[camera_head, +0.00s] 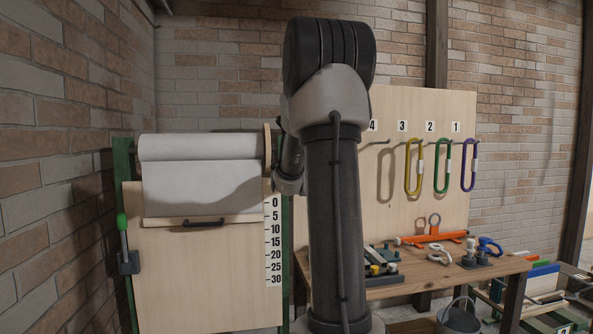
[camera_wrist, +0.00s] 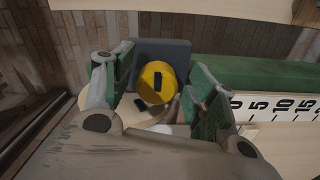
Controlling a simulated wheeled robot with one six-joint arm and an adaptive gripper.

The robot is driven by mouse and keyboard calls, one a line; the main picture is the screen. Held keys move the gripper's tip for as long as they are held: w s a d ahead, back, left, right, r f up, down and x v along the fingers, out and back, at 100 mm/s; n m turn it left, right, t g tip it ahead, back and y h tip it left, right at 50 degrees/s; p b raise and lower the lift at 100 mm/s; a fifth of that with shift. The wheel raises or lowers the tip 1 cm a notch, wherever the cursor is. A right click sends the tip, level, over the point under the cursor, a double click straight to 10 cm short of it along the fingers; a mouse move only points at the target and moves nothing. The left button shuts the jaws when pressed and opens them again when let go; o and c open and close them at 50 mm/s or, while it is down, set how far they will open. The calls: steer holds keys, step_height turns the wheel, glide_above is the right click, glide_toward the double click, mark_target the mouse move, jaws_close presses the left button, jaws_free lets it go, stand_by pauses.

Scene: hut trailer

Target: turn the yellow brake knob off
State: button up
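The yellow brake knob (camera_wrist: 157,82) is round with a black bar mark on its face. In the wrist view it sits in front of a dark grey block (camera_wrist: 163,52). The mark stands nearly upright in that picture. My gripper (camera_wrist: 160,88) is open, with one green-padded finger on each side of the knob and gaps visible between. I cannot tell how far the fingertips are from it in depth. In the head view my arm hides the knob and my gripper, near the right end of the white roller blind (camera_head: 200,148).
On the right, a workbench (camera_head: 440,275) holds tools, and coloured loops hang on a pegboard (camera_head: 400,190).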

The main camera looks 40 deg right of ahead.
steer(key=shift+s, duration=0.1)
steer(key=v, duration=1.2)
